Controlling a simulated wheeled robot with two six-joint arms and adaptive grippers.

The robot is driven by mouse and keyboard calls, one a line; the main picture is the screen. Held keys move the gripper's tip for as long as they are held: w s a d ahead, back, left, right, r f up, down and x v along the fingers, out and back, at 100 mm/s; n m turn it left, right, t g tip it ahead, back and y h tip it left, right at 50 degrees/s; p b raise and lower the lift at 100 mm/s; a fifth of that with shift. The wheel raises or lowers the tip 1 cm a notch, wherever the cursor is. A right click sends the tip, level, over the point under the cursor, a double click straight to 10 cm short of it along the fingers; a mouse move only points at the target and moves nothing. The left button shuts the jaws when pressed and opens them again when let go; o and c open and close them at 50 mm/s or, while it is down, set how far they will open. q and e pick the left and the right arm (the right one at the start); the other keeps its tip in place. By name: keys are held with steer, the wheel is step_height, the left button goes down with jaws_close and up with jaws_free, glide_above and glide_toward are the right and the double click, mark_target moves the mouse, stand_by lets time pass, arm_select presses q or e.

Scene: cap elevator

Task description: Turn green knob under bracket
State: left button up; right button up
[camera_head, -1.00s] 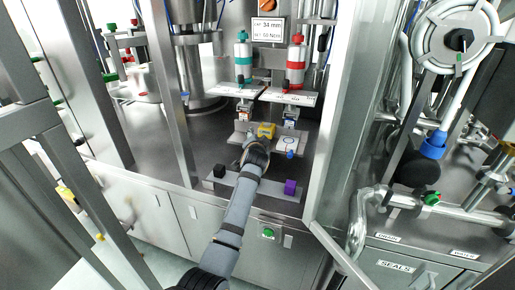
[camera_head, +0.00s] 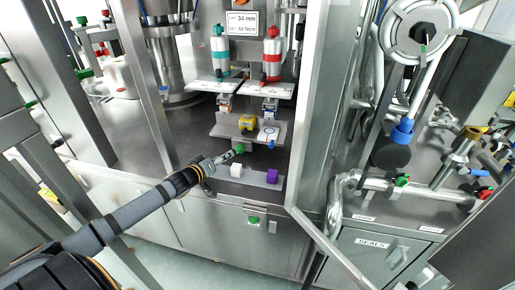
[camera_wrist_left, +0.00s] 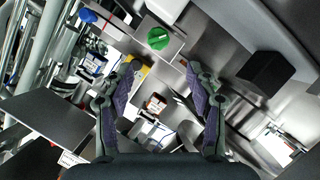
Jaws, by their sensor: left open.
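The green knob (camera_head: 239,149) sits below the front of a grey metal bracket (camera_head: 222,129) in the head view. In the left wrist view the green knob (camera_wrist_left: 158,39) shows as a round face with a lighter bar across it. My left gripper (camera_head: 231,155) comes in from the left, its tips close to the knob. In the left wrist view its two fingers (camera_wrist_left: 162,78) are spread apart with nothing held; the knob appears above the gap. Whether a fingertip touches it I cannot tell. My right gripper is not in view.
On the bracket are a yellow part (camera_head: 246,122) and a white tile with a blue ring (camera_head: 268,134). A white block (camera_head: 236,170) and a purple block (camera_head: 272,176) stand on the lower ledge. A black block (camera_wrist_left: 265,72) is right in the wrist view. A metal post (camera_head: 318,110) bounds the right.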

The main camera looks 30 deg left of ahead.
mark_target(238, 150)
arm_select(q)
steer(key=shift+d+f+h, duration=0.1)
steer(key=shift+d+h, duration=0.2)
steer(key=shift+d, duration=0.05)
steer(key=shift+w+a+f+b, duration=0.1)
steer(key=shift+f+b, duration=0.05)
steer(key=shift+b, duration=0.2)
steer(key=w+b, duration=0.1)
steer(key=b, duration=0.1)
steer(key=w+f+b, duration=0.1)
steer(key=b, duration=0.1)
steer(key=shift+w+f+n+b, duration=0.15)
steer(key=shift+w+n+b, duration=0.15)
steer(key=shift+w, duration=0.1)
steer(key=x, duration=0.2)
steer(key=b+x, duration=0.2)
steer(key=x, duration=0.1)
steer(key=shift+w+a, duration=0.1)
steer(key=shift+w, duration=0.95)
